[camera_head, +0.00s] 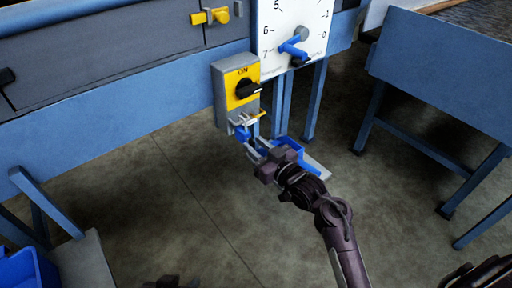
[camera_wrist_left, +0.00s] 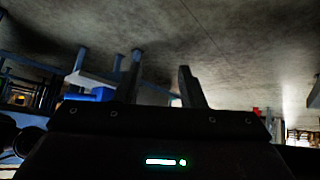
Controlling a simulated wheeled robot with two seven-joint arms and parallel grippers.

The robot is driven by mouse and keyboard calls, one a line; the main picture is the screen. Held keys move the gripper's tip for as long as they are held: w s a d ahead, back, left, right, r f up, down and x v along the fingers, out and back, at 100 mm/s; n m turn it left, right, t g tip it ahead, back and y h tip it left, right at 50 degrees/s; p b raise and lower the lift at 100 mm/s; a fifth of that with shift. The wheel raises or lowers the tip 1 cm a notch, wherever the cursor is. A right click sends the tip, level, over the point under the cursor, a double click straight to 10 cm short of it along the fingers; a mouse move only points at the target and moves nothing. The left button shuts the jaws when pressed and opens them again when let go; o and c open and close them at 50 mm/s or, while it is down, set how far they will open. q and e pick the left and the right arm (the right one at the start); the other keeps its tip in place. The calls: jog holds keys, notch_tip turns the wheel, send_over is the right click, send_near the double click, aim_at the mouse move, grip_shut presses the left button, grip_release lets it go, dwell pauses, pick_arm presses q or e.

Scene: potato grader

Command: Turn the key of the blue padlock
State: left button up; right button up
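The blue padlock (camera_head: 242,132) hangs at the bottom of the grey and yellow switch box (camera_head: 238,88), below its black ON knob (camera_head: 247,89). Its key is not clearly visible. My right gripper (camera_head: 252,146) is just below and to the right of the padlock, its fingertips very close to it. I cannot tell whether they touch it or how far apart they are. My left gripper is away from the padlock. In the left wrist view its two fingers (camera_wrist_left: 158,85) are apart, with nothing between them.
A white dial plate with a blue lever (camera_head: 294,47) is right of the switch box. A blue tray (camera_head: 289,146) lies behind my right gripper. A blue table (camera_head: 440,55) stands at right, and a blue bin (camera_head: 28,268) at lower left. The floor between is clear.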

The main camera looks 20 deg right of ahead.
jog(key=shift+w, duration=0.15)
grip_shut()
